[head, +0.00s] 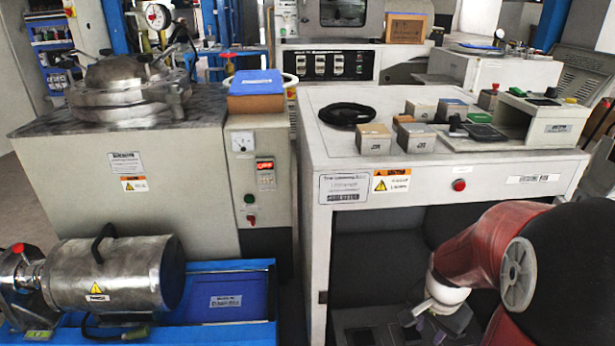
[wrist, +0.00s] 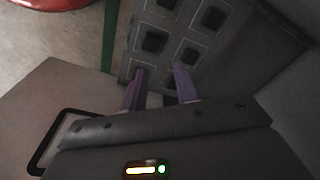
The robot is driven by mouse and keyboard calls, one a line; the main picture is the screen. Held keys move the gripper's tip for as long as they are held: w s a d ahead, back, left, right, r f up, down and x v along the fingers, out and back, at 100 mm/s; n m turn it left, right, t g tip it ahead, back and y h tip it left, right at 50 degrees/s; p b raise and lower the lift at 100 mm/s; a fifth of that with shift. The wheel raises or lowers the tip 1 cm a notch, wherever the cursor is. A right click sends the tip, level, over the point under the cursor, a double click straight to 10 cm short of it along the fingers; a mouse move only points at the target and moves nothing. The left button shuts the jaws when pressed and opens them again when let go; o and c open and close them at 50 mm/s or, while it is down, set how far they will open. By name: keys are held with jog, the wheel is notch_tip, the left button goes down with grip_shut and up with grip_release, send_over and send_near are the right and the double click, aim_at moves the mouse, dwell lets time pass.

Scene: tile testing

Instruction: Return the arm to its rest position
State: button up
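My arm (head: 480,245), with red and white links, reaches down in front of the white bench at the lower right of the head view. My gripper (wrist: 158,88) shows in the wrist view with two purple fingers standing apart and nothing visible between them. It points at a grey rack (wrist: 205,50) with several dark square slots.
The white bench (head: 440,172) carries several small boxes, a black coil (head: 347,115) and a tile holder (head: 560,125). A dark open space lies beneath its top. Part of the grey rack's dark top shows at the bottom (head: 375,335).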

jog(key=s+a+r+n+t+p, duration=0.1)
jog(key=s+a+r+n, duration=0.2)
jog(key=r, duration=0.4)
jog(key=s+a+r+n+t+p, duration=0.2)
jog(key=s+a+r+n, duration=0.1)
jog(key=r, duration=0.5)
jog(key=s+a+r+n+t+p, duration=0.1)
jog(key=s+a+r+n+p, duration=0.1)
jog(key=a+r, duration=0.4)
jog(key=s+r+n, duration=0.1)
jog(key=n, duration=0.1)
jog(key=shift+s+a+r+n+t+y, duration=0.2)
jog(key=shift+s+n+t+y, duration=0.1)
jog(key=shift+n+t+y, duration=0.1)
